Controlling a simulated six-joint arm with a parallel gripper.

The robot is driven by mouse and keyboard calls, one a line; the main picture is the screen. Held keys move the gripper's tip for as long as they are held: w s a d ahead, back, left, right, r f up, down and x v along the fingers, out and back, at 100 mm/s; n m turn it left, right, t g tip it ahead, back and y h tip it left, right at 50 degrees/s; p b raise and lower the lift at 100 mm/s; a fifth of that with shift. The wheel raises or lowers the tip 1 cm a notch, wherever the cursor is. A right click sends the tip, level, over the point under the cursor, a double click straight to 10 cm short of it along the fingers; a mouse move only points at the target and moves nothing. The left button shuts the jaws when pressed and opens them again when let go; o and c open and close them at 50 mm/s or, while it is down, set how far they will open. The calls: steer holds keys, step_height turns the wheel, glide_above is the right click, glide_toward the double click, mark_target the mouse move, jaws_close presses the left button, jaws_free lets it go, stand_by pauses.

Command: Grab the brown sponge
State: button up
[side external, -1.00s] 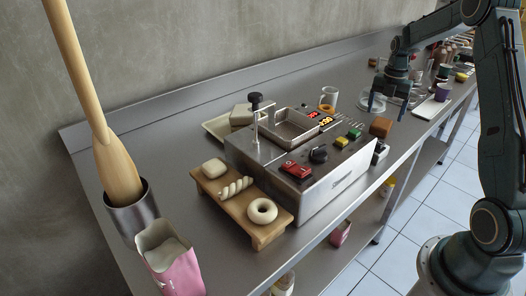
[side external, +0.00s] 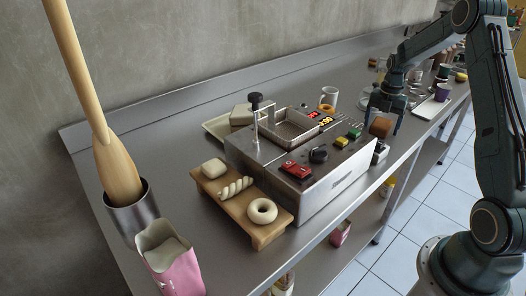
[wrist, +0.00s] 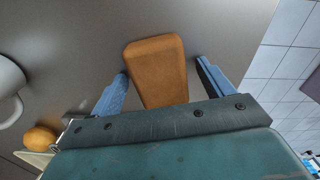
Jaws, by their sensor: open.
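The brown sponge (side external: 381,127) is a small block on the steel worktop, just past the far right end of the metal machine in the side view. In the wrist view the sponge (wrist: 158,66) lies between the two blue fingers, with a visible gap on each side. My gripper (side external: 383,121) is low over the sponge and open, its fingers to either side of it. The fingers also show in the wrist view (wrist: 162,72). The near end of the sponge is hidden by the gripper body there.
The metal machine (side external: 340,182) with buttons and a knob stands close to the sponge. The worktop's front edge is near, with tiled floor (wrist: 283,75) beyond. Cups and other items stand farther back.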

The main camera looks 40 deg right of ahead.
mark_target(382, 122)
steer(key=c, duration=1)
steer(key=shift+r, duration=0.15)
steer(key=shift+c, duration=0.2)
step_height(382, 122, up, 20)
